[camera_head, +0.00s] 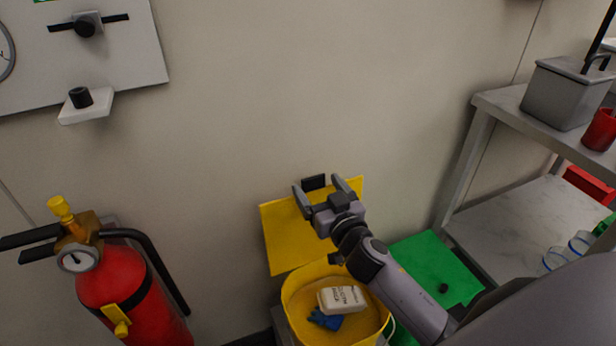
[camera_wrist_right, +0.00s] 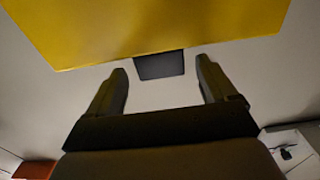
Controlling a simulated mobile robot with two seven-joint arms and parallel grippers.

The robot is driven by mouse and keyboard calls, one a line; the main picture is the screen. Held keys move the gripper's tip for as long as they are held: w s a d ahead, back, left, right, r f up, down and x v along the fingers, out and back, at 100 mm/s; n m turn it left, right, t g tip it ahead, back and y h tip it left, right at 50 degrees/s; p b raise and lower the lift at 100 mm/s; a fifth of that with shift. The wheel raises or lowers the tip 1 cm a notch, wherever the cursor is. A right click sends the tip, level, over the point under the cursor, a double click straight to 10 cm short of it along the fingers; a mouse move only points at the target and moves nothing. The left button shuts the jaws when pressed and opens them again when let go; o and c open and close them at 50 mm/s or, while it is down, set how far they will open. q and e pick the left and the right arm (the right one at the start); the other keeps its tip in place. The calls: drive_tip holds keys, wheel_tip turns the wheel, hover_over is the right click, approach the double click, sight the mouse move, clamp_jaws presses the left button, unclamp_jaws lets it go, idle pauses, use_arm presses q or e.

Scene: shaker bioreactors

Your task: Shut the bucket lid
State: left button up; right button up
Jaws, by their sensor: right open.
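The yellow bucket (camera_head: 290,298) stands low near the wall, open at the top. A white labelled bottle (camera_head: 341,300) and a blue item (camera_head: 325,320) lie in it. Its yellow lid (camera_head: 282,240) stands raised behind the opening, near upright, with a black tab (camera_head: 314,182) at its top edge. In the right wrist view the lid (camera_wrist_right: 150,25) fills the top and the tab (camera_wrist_right: 160,65) points toward my gripper. My right gripper (camera_head: 320,187) is open at the lid's upper edge, its fingers (camera_wrist_right: 162,72) on either side of the tab, apart from it. My left gripper is not in view.
A red fire extinguisher (camera_head: 125,285) stands at the left. A green lid or panel (camera_head: 440,265) lies right of the bucket, partly behind my right arm. A metal shelf (camera_head: 510,110) with a grey container (camera_head: 565,95) and a red cup (camera_head: 600,130) stands at the right. The wall is close behind the lid.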

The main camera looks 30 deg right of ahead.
sight(315, 184)
drive_tip(key=shift+w+d, duration=0.1)
drive_tip(key=shift+w, duration=2.3)
